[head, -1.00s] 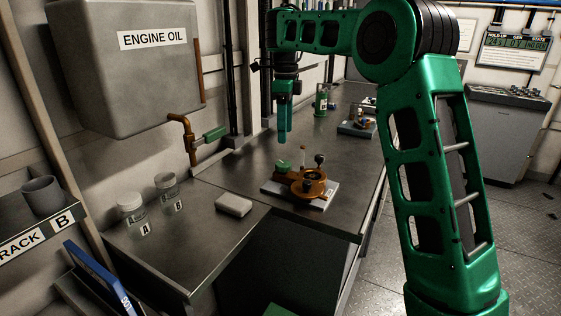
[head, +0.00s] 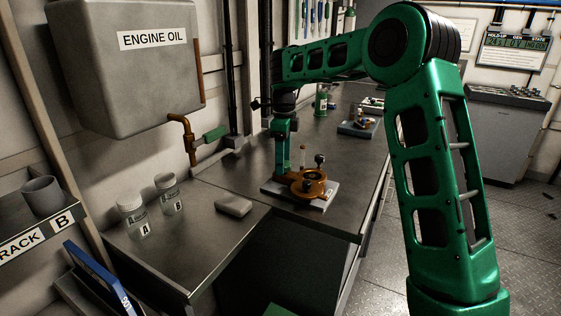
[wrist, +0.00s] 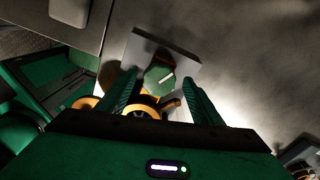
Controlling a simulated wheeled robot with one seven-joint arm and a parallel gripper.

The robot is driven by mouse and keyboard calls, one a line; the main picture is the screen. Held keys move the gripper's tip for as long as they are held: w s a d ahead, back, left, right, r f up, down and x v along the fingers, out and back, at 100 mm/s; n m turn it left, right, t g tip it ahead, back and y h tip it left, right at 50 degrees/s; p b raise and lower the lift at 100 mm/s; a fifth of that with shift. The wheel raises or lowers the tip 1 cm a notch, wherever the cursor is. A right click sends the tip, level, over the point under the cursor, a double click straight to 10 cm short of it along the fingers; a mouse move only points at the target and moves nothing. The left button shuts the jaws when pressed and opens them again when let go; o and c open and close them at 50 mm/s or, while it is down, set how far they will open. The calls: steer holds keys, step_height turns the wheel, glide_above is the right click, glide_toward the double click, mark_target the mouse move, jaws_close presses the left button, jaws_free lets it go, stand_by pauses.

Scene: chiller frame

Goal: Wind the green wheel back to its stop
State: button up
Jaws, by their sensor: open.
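The green wheel (wrist: 158,80) shows in the wrist view as a green knob with a white mark across its top. It belongs to a small orange fitting (head: 310,186) on a pale base plate (head: 325,200) on the bench. My gripper (wrist: 161,84) is open, with one finger on each side of the wheel as the wrist view shows it. I cannot tell whether the fingers touch it. In the head view my gripper (head: 283,168) points straight down at the fitting's left side, and the wheel is hidden or merges with the green fingers.
A grey block (head: 233,206) and jars A (head: 133,217) and B (head: 169,195) stand on the bench to the left. A dark gauge-like knob (head: 320,160) rises on the fitting's right. Another small device (head: 358,129) sits farther back. The bench between is clear.

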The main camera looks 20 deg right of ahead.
steer(key=c, duration=1.1)
steer(key=shift+o, duration=0.2)
steer(key=shift+a, duration=0.15)
steer(key=shift+n, duration=0.3)
